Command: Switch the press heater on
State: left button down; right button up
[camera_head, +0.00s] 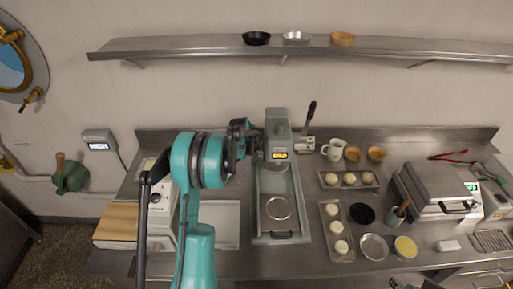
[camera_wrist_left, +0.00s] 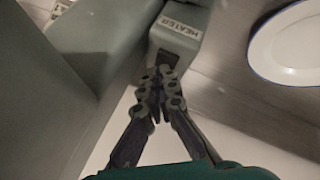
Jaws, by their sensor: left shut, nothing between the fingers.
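The press (camera_head: 278,125) is a grey-green machine against the back wall. It has a small lit yellow display and a tray-like bed (camera_head: 262,238) in front. In the left wrist view a grey-green box labelled HEATER (camera_wrist_left: 178,32) carries a dark switch (camera_wrist_left: 166,58) on its lower face. My left gripper (camera_wrist_left: 165,72) is shut and empty, its tips at the switch; I cannot tell whether they touch. In the head view my left gripper (camera_head: 246,130) is beside the press head's left side, partly hidden by my arm. The switch's position is hidden by the fingertips.
A lever (camera_head: 308,115) stands right of the press. Dough trays (camera_head: 337,252), cups and a hinged grill (camera_head: 432,188) fill the counter's right. A shelf (camera_head: 200,46) runs above. A white oval dish (camera_wrist_left: 300,48) is near the gripper. A dark part at the bottom right edge is unclear.

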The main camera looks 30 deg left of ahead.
dwell(0.3)
pick_arm(q)
jog(key=shift+w+r+p, duration=0.1)
jog(key=shift+r+p, duration=0.2)
jog(key=shift+r, duration=0.35)
jog(key=shift+w+a+r+p, duration=0.15)
jog(key=shift+r+p, duration=0.6)
jog(key=shift+r, duration=0.55)
jog(key=shift+w+a+r+p, duration=0.15)
jog(key=shift+r+p, duration=0.55)
jog(key=shift+r, duration=0.55)
jog(key=shift+d+f, duration=0.1)
jog(key=shift+f, duration=0.05)
